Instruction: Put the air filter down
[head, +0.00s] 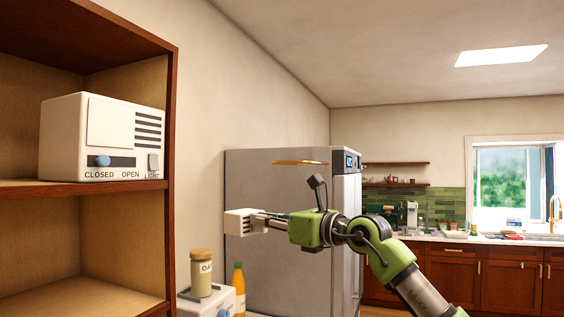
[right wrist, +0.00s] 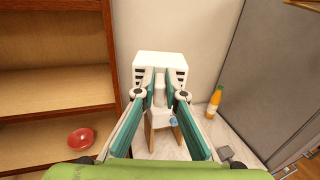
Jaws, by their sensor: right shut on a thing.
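In the right wrist view the filter (right wrist: 159,64) sits at the tips of my right gripper (right wrist: 160,90), with a narrow white part between the fingers. Nothing shows beneath the filter touching it. My left gripper is in neither view.
A wooden shelf unit (head: 172,130) at left holds a white slotted box (head: 118,135) with a blue knob. A red bowl (right wrist: 82,138) lies lower. An oats jar (head: 201,275) tops another white box; an orange bottle (head: 239,290) stands beside it. The fridge (head: 280,265) stands right.

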